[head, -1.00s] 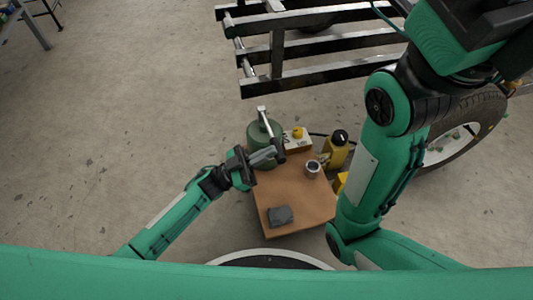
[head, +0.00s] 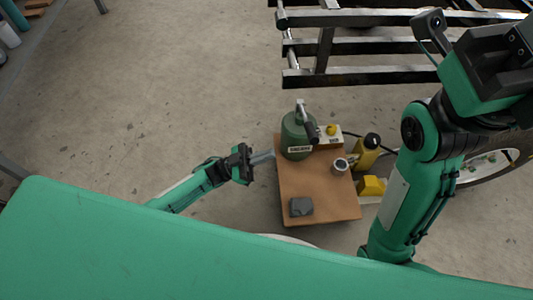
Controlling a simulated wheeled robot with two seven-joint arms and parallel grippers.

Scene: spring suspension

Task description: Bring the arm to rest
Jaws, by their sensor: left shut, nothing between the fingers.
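My left arm (head: 185,193) comes in from the lower left in the head view. My left gripper (head: 268,156) is shut and empty, at the left edge of the small brown table (head: 310,190), pointing right, just left of the green canister (head: 292,140). I cannot tell whether it touches the table edge. My right arm (head: 405,190) rises on the right side, folded upward; its gripper fingers do not show.
On the table are a grey block (head: 301,206), a small metal cup (head: 340,166) and a box with a yellow button (head: 330,134). A yellow bottle (head: 366,150) and a yellow item (head: 371,186) stand right of it. A metal frame (head: 360,75) and a wheel (head: 490,165) lie beyond.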

